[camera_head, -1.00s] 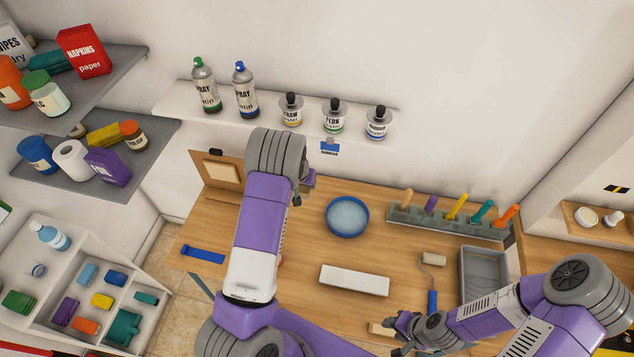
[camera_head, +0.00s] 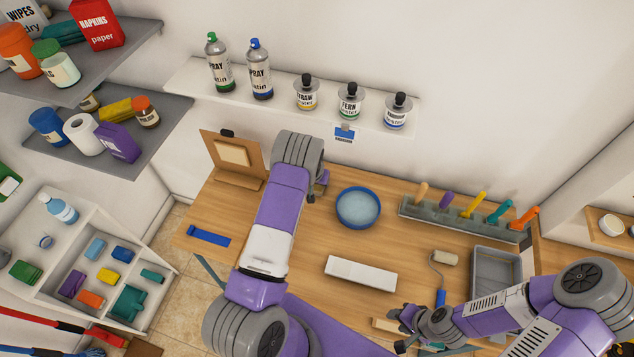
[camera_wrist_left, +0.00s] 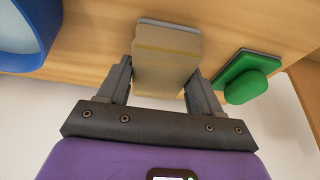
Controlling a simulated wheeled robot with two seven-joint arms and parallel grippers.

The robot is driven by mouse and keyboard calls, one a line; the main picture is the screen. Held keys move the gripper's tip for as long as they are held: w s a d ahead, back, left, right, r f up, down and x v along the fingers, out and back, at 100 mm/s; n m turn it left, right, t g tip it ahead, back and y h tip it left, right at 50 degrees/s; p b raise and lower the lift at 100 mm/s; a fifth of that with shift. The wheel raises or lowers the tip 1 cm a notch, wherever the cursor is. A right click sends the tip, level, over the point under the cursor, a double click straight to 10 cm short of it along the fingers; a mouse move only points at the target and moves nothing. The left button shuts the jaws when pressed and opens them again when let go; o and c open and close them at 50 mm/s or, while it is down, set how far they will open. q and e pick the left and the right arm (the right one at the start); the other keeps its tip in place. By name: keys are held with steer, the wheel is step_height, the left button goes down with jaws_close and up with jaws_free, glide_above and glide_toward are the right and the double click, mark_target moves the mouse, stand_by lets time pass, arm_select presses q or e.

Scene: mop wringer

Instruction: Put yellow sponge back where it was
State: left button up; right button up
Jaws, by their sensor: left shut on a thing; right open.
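My left gripper (camera_wrist_left: 160,82) is shut on a dull yellow block with a grey face, which looks like the yellow sponge (camera_wrist_left: 166,62). Another small yellow block (camera_head: 108,276) lies in the white divided bin (camera_head: 60,285) at the lower left, among other coloured blocks. My right gripper (camera_head: 402,332) is open and empty near the table's front edge.
A blue bowl (camera_head: 358,208) stands right of the left gripper. A green-handled pad (camera_wrist_left: 245,78) lies close beside the held block. A white block (camera_head: 360,274), a roller (camera_head: 440,275) and a tool rack (camera_head: 465,222) are on the table. Shelves (camera_head: 130,130) stand at the left.

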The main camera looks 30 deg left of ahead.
arm_select(q)
steer(key=shift+w, duration=0.3)
steer(key=shift+s+f, duration=0.1)
steer(key=shift+f, duration=0.05)
steer(key=o, duration=1.1)
steer(key=shift+r, duration=0.3)
steer(key=v, duration=1.1)
steer(key=shift+s+d+r, duration=0.1)
steer(key=shift+s+r, duration=0.1)
steer(key=shift+r, duration=0.15)
